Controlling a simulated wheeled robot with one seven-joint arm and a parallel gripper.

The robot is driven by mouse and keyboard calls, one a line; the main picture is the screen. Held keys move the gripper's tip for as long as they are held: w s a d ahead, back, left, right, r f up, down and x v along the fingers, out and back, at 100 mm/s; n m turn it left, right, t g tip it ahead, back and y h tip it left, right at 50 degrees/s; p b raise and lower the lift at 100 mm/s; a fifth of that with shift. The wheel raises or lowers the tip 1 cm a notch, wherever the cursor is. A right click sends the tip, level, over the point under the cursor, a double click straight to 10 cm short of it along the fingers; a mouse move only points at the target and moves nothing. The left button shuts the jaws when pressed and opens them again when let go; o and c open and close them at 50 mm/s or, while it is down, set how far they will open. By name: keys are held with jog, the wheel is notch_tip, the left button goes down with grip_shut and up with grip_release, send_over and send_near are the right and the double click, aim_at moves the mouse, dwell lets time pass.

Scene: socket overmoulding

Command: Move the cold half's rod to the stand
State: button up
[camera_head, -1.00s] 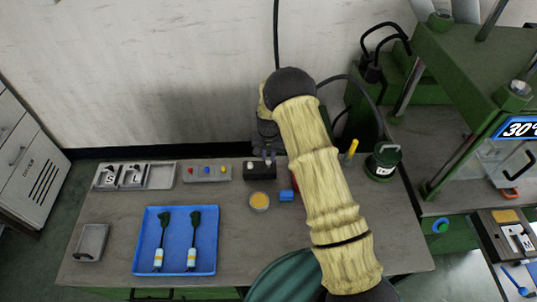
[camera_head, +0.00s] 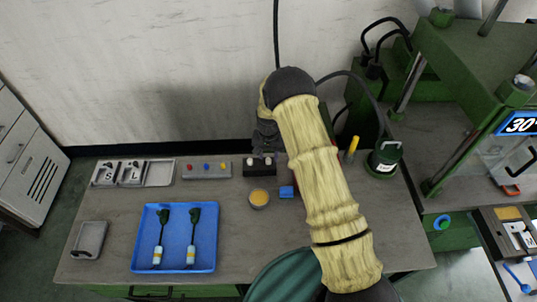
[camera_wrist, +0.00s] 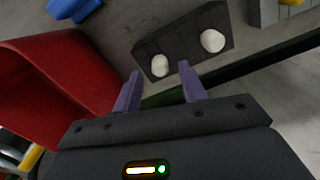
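The stand, a dark block (camera_head: 259,168), is at the back middle of the bench. Two white-tipped rods sit in it, a left one (camera_head: 250,160) and a right one (camera_head: 268,158). The wrist view shows the stand (camera_wrist: 190,30) with its two round white tips, one (camera_wrist: 160,66) just beyond the fingertips and one (camera_wrist: 212,41) farther right. I cannot tell which is the cold half's rod. My gripper (camera_wrist: 160,69) is open with two purple fingers apart and nothing held between them. In the head view my gripper (camera_head: 265,142) is just behind the stand, partly hidden by my arm.
A yellow-filled cup (camera_head: 259,199), blue block (camera_head: 287,191) and blue tray (camera_head: 176,210) are in front. A red object (camera_wrist: 60,85) is close left in the wrist view.

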dwell(0.3)
notch_tip(320, 180, up, 17)
jog(key=b, duration=0.4)
jog(key=shift+r, duration=0.2)
dwell(0.8)
jog(key=s+d+r+n+t, duration=0.1)
jog(key=s+d, duration=0.3)
jog(key=s, duration=0.4)
jog(key=s+d+r+n, duration=0.1)
jog(key=s+d, duration=0.3)
jog(key=s, duration=0.5)
jog(key=s+d+r+n+t, duration=0.1)
jog(key=s+d, duration=0.3)
jog(key=s, duration=0.5)
jog(key=shift+s+d+r+t, duration=0.15)
jog(key=shift+r+t, duration=0.15)
jog(key=shift+r, duration=0.45)
jog(key=shift+s, duration=0.1)
